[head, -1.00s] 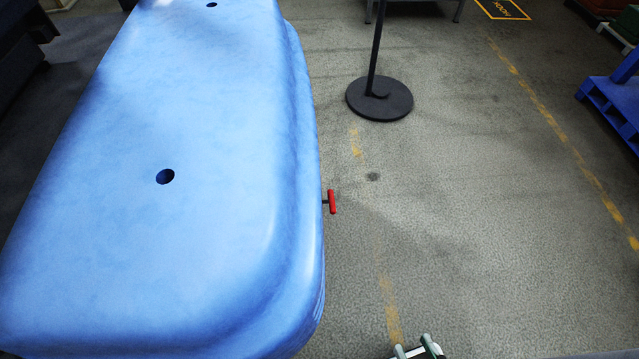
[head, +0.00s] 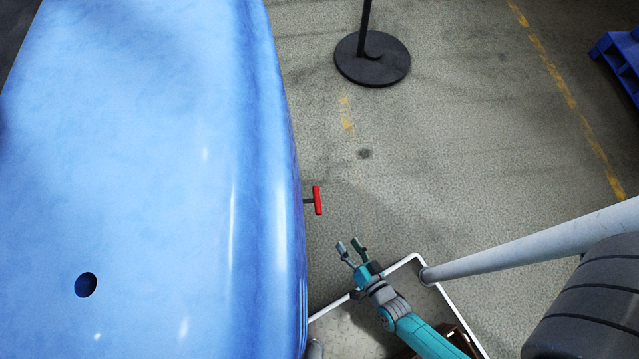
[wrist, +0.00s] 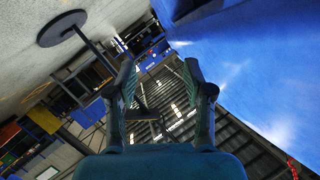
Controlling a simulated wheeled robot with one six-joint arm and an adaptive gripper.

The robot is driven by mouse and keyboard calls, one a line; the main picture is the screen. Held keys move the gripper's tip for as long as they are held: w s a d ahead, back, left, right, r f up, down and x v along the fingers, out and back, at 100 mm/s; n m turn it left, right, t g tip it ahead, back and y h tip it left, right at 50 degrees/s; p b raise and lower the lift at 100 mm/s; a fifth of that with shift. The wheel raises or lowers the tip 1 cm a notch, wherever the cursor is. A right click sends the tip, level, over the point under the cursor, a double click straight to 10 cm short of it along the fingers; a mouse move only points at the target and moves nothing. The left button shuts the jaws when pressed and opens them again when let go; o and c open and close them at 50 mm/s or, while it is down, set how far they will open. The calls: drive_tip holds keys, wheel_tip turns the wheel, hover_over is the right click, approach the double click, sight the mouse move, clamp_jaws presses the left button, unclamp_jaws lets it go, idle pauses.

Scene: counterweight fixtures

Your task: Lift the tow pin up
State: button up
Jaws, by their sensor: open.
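The tow pin (head: 317,200) shows in the head view as a red T-shaped handle on a short dark shaft. It sticks out from the right side of the large blue counterweight body (head: 170,150). My gripper (head: 349,246) is open and empty, below and slightly right of the red handle in the picture, apart from it. In the wrist view my open fingers (wrist: 160,75) have nothing between them. The blue body fills the upper right there.
A dark post on a round base (head: 372,59) stands on the floor beyond the pin. A blue pallet (head: 620,62) is at the far right. The grey floor right of the pin is clear. The blue body has a round hole (head: 86,285) in its top.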

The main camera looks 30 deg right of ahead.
sight(321, 214)
drive_tip(key=w+f+m, duration=0.1)
drive_tip(key=w+f, duration=0.3)
drive_tip(key=w, duration=0.2)
drive_tip(key=w+f+m+h, duration=0.1)
drive_tip(key=w+f, duration=0.4)
drive_tip(key=w, duration=0.2)
drive_tip(key=w+f+m, duration=0.1)
drive_tip(key=w+f, duration=0.4)
drive_tip(key=w, duration=0.1)
drive_tip(key=shift+w+f+m+h, duration=0.2)
drive_tip(key=shift+w+m+h, duration=0.1)
drive_tip(key=shift+m, duration=0.1)
clamp_jaws()
